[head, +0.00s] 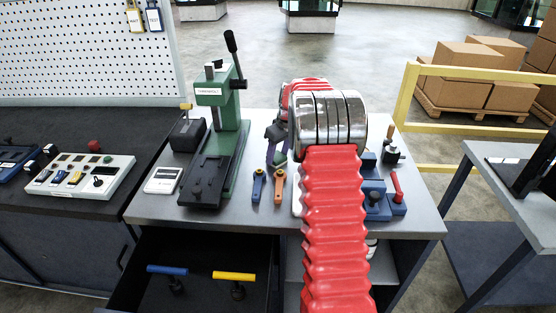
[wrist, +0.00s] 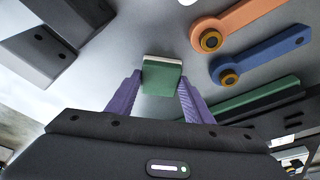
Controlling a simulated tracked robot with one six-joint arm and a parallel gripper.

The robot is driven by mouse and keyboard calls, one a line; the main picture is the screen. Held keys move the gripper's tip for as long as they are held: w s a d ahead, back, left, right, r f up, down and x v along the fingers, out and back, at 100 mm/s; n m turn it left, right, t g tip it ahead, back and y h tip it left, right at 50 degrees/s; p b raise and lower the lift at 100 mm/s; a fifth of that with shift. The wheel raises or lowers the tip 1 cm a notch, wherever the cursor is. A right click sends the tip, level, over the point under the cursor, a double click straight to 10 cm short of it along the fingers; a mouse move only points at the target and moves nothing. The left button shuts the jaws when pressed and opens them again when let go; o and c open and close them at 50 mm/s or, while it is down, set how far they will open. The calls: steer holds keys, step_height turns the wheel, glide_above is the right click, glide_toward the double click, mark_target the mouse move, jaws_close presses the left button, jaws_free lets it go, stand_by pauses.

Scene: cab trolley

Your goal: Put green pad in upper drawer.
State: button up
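The green pad (wrist: 161,78) is a small block with a pale layer along one edge. In the wrist view it sits between the purple fingertips of my gripper (wrist: 160,82), with no clear gap on either side. My gripper looks shut on it. In the head view my gripper (head: 277,145) is over the grey bench top, and the pad (head: 280,160) shows just below the fingers. I cannot tell whether it touches the bench. The upper drawer (head: 205,257) is pulled open at the lower left, with a blue-handled and a yellow-handled tool inside.
A green press (head: 217,130) stands left of my gripper. Blue (head: 258,185) and orange (head: 279,186) levers lie in front of it. A white meter (head: 163,180) lies left. Blue blocks (head: 377,200) are to the right, beyond my red arm.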

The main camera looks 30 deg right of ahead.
mark_target(278, 156)
steer(key=c, duration=0.6)
steer(key=shift+o, duration=0.2)
step_height(278, 156, up, 10)
stand_by(0.7)
